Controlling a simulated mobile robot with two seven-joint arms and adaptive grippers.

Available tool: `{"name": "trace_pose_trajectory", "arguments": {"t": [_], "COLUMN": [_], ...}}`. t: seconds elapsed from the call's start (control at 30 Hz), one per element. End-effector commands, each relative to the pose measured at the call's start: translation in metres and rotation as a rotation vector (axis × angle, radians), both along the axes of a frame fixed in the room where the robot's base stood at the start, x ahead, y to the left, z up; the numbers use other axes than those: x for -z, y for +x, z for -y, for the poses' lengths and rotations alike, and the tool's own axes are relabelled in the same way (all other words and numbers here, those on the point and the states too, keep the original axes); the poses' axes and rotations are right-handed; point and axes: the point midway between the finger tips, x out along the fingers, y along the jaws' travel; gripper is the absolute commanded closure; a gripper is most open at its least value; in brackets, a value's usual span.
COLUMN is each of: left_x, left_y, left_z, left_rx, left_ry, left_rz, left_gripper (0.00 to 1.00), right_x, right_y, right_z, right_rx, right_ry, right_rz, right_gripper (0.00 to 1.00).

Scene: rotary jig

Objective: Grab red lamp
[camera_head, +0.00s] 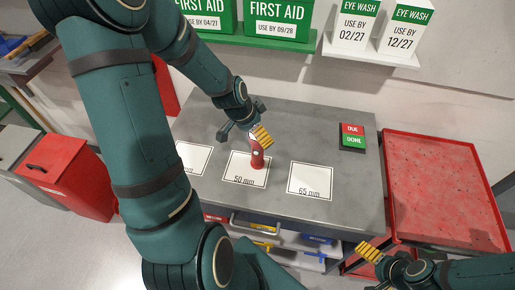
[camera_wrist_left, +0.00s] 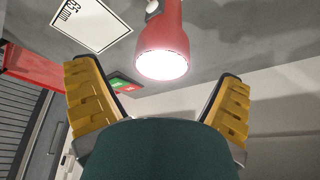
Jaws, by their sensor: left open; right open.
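I see no contact. My right gripper (camera_head: 372,262) is open and empty near the bench's front right; only part of it shows clearly.
The grey bench (camera_head: 345,185) also bears a 65 mm card (camera_head: 311,181), another card at left, and a red and green DUE/DONE sign (camera_head: 352,137). A red tray (camera_head: 440,190) is at right. First aid boxes (camera_head: 278,20) and eye wash boxes (camera_head: 405,28) stand on shelves behind.

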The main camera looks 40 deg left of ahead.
Motion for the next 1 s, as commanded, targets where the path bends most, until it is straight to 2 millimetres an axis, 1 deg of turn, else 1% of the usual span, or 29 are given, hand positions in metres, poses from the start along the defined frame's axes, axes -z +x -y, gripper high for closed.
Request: {"name": "trace_pose_trajectory", "arguments": {"t": [0.03, 0.1, 0.23, 0.37, 0.57, 0.6, 0.67, 0.7, 0.77, 0.8, 0.83, 1.0], "left_x": [0.009, 0.019, 0.033, 0.040, 0.040, 0.040, 0.040, 0.040, 0.040, 0.040, 0.040, 0.040], "left_y": [0.001, 0.003, 0.009, 0.011, 0.012, 0.012, 0.012, 0.012, 0.012, 0.012, 0.012, 0.012], "left_z": [0.001, 0.001, 0.002, 0.002, 0.002, 0.002, 0.002, 0.002, 0.002, 0.002, 0.002, 0.002], "left_rx": [0.001, 0.000, 0.001, 0.000, -0.001, -0.001, -0.001, -0.001, -0.001, -0.001, -0.001, 0.000], "left_ry": [-0.003, -0.003, -0.002, 0.000, 0.000, 0.000, 0.000, -0.001, -0.001, -0.001, -0.001, 0.000], "left_rz": [-0.004, -0.005, -0.004, -0.002, -0.001, -0.001, -0.001, -0.001, -0.001, -0.001, -0.001, -0.001], "left_gripper": [0.06, 0.06, 0.06, 0.06, 0.06, 0.08, 0.29, 0.43, 0.64, 0.78, 0.86, 0.86], "right_x": [0.000, 0.000, 0.000, 0.000, 0.000, 0.000, 0.000, 0.000, 0.000, 0.000, 0.000, 0.000], "right_y": [0.000, 0.000, 0.000, 0.000, 0.000, 0.000, 0.000, 0.000, 0.000, 0.000, 0.000, 0.000], "right_z": [0.000, 0.000, 0.000, 0.000, 0.000, 0.000, 0.000, 0.000, 0.000, 0.000, 0.000, 0.000], "right_rx": [0.000, 0.000, 0.000, 0.000, 0.000, 0.000, 0.000, 0.000, 0.000, 0.000, 0.000, 0.000], "right_ry": [0.000, 0.000, 0.000, 0.000, 0.000, 0.000, 0.000, 0.000, 0.000, 0.000, 0.000, 0.000], "right_rz": [0.000, 0.000, 0.000, 0.000, 0.000, 0.000, 0.000, 0.000, 0.000, 0.000, 0.000, 0.000], "right_gripper": [0.03, 0.03, 0.03, 0.03, 0.03, 0.03, 0.03, 0.03, 0.03, 0.03, 0.03, 0.03]}}
